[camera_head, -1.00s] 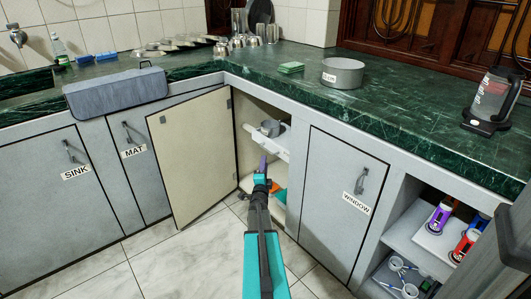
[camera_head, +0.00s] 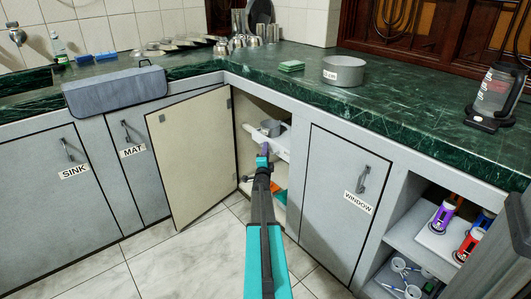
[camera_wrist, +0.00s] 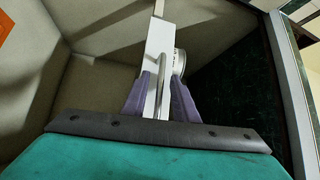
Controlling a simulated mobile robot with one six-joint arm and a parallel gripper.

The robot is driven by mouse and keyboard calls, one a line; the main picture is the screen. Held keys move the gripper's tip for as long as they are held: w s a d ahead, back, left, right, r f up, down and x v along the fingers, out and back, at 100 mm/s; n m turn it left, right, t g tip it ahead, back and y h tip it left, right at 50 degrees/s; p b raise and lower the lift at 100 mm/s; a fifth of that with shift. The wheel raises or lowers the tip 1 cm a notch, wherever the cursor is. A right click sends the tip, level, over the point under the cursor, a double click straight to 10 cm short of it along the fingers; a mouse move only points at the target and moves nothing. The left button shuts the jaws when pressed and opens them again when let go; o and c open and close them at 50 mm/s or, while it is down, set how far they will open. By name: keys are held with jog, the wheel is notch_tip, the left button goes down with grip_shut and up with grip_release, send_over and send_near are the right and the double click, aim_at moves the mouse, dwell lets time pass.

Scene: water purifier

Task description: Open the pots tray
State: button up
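The white pots tray (camera_head: 280,149) sits inside the open corner cabinet, with a grey pot (camera_head: 272,128) on it. In the wrist view, the tray's white front (camera_wrist: 160,36) bears a metal bar handle (camera_wrist: 162,85). My gripper (camera_head: 264,149) reaches into the cabinet opening at the tray's front. Its purple fingers (camera_wrist: 160,92) are apart, one on each side of the handle. I cannot tell whether either finger touches it. The head view hides part of the tray front behind my gripper. A rounded pot edge (camera_wrist: 180,62) shows beside the tray front.
The beige cabinet door (camera_head: 192,155) stands open to the left. The closed WINDOW door (camera_head: 337,195) is to the right. A grey pot (camera_head: 343,71) stands on the green counter (camera_head: 400,108). The tiled floor (camera_head: 165,262) in front is clear.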

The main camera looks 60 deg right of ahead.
jog(key=shift+d, duration=0.2)
grip_shut()
jog(key=shift+a, duration=0.1)
dwell(1.4)
